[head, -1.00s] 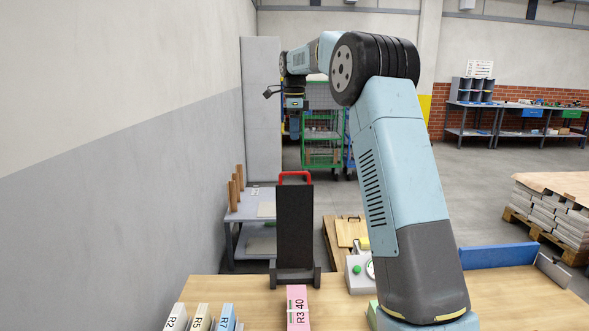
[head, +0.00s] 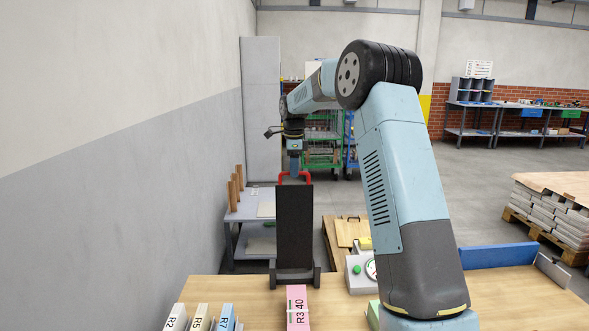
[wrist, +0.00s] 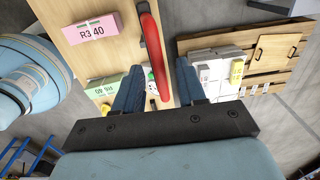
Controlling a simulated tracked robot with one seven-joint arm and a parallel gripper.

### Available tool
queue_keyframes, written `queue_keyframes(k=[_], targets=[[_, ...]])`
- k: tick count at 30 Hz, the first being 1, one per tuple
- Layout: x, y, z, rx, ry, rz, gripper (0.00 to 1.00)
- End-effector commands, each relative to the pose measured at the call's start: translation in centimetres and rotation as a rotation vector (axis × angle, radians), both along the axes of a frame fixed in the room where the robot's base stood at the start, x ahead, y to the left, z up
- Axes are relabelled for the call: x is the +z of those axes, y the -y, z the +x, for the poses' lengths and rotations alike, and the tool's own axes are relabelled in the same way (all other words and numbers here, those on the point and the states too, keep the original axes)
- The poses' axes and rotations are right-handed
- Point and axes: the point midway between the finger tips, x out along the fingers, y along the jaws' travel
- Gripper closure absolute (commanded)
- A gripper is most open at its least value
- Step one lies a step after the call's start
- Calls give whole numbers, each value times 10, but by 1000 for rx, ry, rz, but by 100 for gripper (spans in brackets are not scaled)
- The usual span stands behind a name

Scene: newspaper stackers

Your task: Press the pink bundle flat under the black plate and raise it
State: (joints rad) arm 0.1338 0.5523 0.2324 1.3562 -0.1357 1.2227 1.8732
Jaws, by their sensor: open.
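The pink bundle marked R3 40 (head: 298,308) lies on the wooden bench, directly in front of a tall black upright stand (head: 294,228). It also shows at upper left in the wrist view (wrist: 92,30). A red handle (head: 283,176) arches over the top of the stand. I cannot make out the black plate as a separate part. My gripper (head: 294,169) points down at the handle. In the wrist view my gripper (wrist: 157,82) is open, with the red handle (wrist: 152,50) showing between its two blue fingers. I cannot tell whether they touch it.
White and blue bundles (head: 199,318) stand left of the pink one. A grey box with a green button (head: 358,273) sits right of the stand. A green bundle (wrist: 105,92) shows in the wrist view. A low grey table (head: 262,210) stands behind, by the wall.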

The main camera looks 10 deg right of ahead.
Motion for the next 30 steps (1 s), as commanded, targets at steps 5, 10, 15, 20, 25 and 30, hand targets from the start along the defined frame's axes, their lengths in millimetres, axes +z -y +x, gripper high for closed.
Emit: queue_keyframes(k=[5,10,15,20,25,30], targets=[[-3,0,0,0,0,0,60],[-3,-1,0,1,0,0,62],[-3,-1,0,1,0,0,78],[-2,-1,0,1,0,0,93],[-2,-1,0,1,0,0,100],[-2,-1,0,1,0,0,100]])
